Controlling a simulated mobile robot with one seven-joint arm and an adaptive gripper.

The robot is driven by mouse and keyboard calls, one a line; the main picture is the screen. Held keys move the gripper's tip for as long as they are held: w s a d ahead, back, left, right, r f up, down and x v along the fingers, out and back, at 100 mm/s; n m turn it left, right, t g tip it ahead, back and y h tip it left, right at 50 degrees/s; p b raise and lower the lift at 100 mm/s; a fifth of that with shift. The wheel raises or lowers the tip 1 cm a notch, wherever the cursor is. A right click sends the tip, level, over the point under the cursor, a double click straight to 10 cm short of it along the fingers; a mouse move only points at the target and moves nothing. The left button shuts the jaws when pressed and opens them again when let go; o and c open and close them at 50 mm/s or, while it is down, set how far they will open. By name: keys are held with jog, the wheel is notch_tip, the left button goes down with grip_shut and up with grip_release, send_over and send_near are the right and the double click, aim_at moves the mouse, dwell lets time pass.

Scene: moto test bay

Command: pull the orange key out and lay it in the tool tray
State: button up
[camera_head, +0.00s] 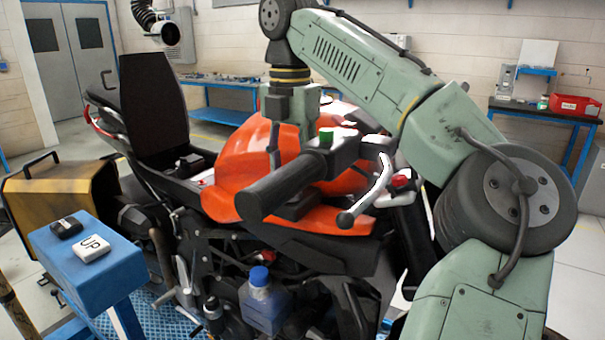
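My gripper (290,140) points down over the orange motorcycle tank (240,165), just behind the black handlebar grip (280,188). Its fingertips are partly hidden by the handlebar parts, and I cannot tell whether it is open or shut. I cannot make out an orange key; the ignition area is hidden behind the handlebar and my arm. No tray is clearly marked as the tool tray. A red open bin (575,106) stands on the bench at the far right, and I cannot tell what it is for.
The brake lever (372,190) and handlebar crowd the gripper. A blue stand (85,265) at lower left bears a black item (66,227) and a white "UP" block (91,249). A blue-capped bottle (262,305) and yellow case (60,205) are near. Benches line the back wall.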

jog(key=shift+s+a, duration=0.15)
jog(key=shift+f, duration=1.25)
grip_shut()
dwell(0.6)
